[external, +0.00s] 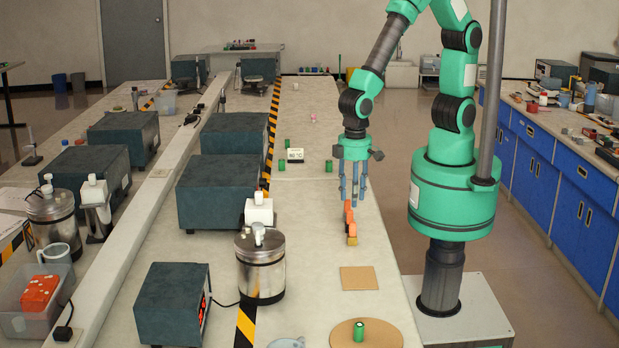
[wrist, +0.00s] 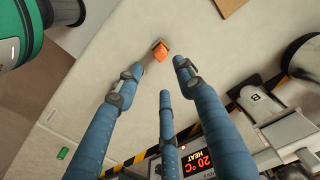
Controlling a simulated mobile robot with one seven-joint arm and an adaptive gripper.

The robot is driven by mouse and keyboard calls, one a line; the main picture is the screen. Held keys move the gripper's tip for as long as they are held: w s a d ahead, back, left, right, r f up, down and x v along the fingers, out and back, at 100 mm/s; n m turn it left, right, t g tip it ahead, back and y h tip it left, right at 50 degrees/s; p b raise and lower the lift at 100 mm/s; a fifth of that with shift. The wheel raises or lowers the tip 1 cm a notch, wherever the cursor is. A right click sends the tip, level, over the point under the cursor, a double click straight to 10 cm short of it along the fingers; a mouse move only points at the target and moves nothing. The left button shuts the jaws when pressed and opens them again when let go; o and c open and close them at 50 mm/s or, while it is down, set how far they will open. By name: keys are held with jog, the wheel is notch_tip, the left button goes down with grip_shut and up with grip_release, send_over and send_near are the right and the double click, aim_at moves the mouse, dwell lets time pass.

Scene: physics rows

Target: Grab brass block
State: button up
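A small brass-coloured block (external: 352,240) sits on the bench at the near end of an orange piece (external: 349,217). In the wrist view, a brass-coloured edge (wrist: 158,43) shows at the far end of the orange piece (wrist: 161,53); I cannot tell whether the two are joined or only touching. My gripper (external: 354,199) points down above the bench, just beyond the orange piece in the external view. Its three blue fingers are spread in the wrist view (wrist: 160,78), with nothing seen held. The orange piece and brass edge appear ahead of the fingertips.
A square tan mat (external: 359,278) lies nearer the camera, before a round board (external: 341,337) carrying a green cylinder (external: 359,331). A steel canister (external: 260,270) and dark instruments (external: 215,192) stand left. A small display (external: 295,155) and green cylinders stand farther back.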

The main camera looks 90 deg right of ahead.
aim_at(353, 223)
jog(key=shift+r, duration=1.9)
jog(key=shift+p, duration=0.95)
jog(key=shift+a+f+p, duration=0.25)
jog(key=shift+f+p, duration=0.05)
jog(key=shift+p, duration=0.9)
jog(key=shift+f, duration=0.2)
jog(key=shift+f+b, duration=0.65)
jog(key=shift+f, duration=3.55)
jog(key=shift+f, duration=0.1)
jog(key=shift+s+f+b, duration=0.1)
jog(key=shift+f+b, duration=0.4)
jog(key=shift+f, duration=2)
